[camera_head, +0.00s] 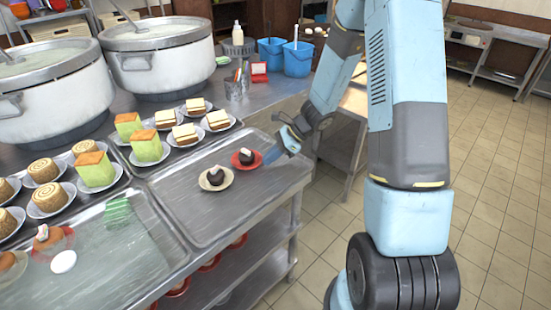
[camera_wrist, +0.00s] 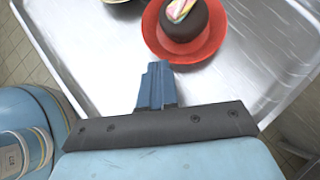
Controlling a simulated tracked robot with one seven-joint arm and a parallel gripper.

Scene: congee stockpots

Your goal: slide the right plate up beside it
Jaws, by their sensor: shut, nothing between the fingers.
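The right plate is red (camera_head: 236,161) and carries a dark round cake with a pale topping (camera_head: 247,154). It lies on the metal tray (camera_head: 190,215), close to the cream plate (camera_head: 229,182), which holds a similar dark cake (camera_head: 215,175). My gripper (camera_head: 272,155) is low over the tray, just right of the red plate. In the wrist view, my shut, empty blue fingers (camera_wrist: 156,66) point at the near rim of the red plate (camera_wrist: 212,48). I cannot tell whether they touch it. Only a sliver of the cream plate shows at the top there.
Left of the tray stand several plates of green cakes (camera_head: 150,147), layered slices and rolls. Two large pots (camera_head: 160,65) are behind them. Blue buckets (camera_head: 297,60) and a red box (camera_head: 259,72) stand at the back. The tray's front part is bare.

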